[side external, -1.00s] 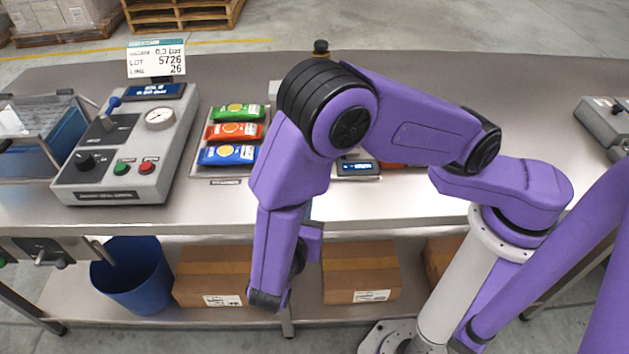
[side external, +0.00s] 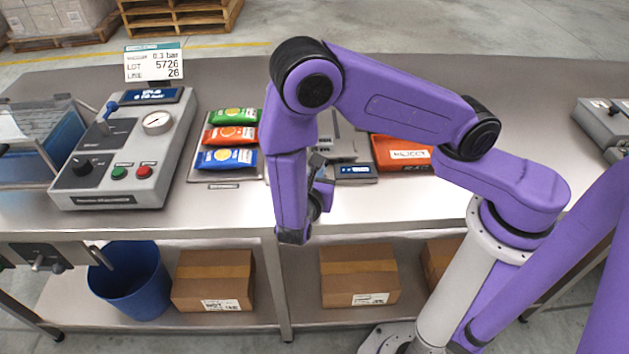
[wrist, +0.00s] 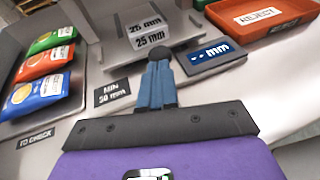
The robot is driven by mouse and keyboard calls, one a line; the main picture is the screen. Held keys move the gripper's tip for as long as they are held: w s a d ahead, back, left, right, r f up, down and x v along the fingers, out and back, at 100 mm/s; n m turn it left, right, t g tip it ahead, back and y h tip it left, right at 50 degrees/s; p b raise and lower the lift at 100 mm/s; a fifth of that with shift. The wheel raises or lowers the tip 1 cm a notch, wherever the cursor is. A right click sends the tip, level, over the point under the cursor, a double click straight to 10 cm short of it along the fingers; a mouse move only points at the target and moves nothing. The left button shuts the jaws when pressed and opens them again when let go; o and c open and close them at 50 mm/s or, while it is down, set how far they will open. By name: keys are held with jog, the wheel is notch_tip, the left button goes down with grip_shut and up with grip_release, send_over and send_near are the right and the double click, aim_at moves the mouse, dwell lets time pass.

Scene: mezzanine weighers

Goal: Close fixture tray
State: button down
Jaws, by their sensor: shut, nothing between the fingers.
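The thickness gauge (side external: 345,148) is a grey unit with a dark-blue display on the bench, partly behind my arm. In the wrist view its display (wrist: 210,58) reads "-- mm".
A tray (side external: 226,181) with green, red and blue pouches lies left of my arm. An orange-red REJECT bin (side external: 402,153) stands right of the gauge. A grey control box (side external: 128,150) stands further left.

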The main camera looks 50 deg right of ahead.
dwell(0.3)
jog(key=w+d, duration=0.8)
jog(key=shift+w+d, duration=0.25)
jog(key=shift+d, duration=0.05)
